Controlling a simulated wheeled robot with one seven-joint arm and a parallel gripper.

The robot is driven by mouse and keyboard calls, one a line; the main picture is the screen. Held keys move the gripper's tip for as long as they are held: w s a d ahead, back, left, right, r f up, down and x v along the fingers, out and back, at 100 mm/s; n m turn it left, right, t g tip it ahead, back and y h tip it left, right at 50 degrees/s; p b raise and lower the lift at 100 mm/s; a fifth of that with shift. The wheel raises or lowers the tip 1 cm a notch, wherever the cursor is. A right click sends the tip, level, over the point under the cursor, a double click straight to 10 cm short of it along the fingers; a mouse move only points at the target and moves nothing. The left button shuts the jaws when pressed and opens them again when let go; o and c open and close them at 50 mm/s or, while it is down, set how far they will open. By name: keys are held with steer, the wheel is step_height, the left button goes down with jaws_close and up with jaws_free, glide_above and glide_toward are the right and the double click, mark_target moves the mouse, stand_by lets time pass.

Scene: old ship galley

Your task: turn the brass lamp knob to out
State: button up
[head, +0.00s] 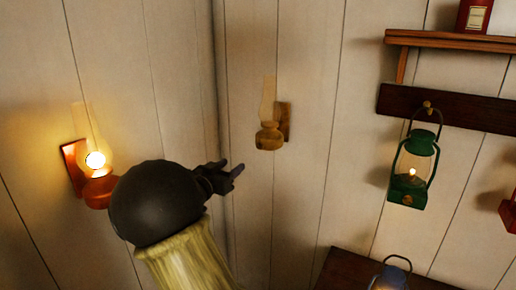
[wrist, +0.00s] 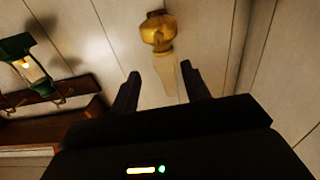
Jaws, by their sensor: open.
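The brass lamp (head: 269,136) hangs on a wooden wall bracket just right of the corner, and its clear chimney shows no flame. In the wrist view, which is roughly upside down, its golden body (wrist: 158,32) lies beyond the fingertips, with the pale chimney reaching down between the fingers in the picture. I cannot make out its knob clearly. My gripper (head: 231,168) is left of and below the lamp in the head view. In the wrist view my gripper (wrist: 160,72) is open, with nothing held between its fingers.
A lit copper-coloured lamp (head: 98,190) is on the left wall, partly behind my arm. A lit green lantern (head: 410,165) hangs from a dark rail (head: 455,109) at right, below a shelf (head: 450,40). A blue-grey lantern (head: 392,274) stands at the bottom.

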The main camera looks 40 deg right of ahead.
mark_target(259, 146)
steer(key=p+x, duration=0.4)
steer(key=x, duration=1.2)
steer(key=shift+d, duration=0.35)
steer(key=c, duration=1)
steer(key=shift+p, duration=0.4)
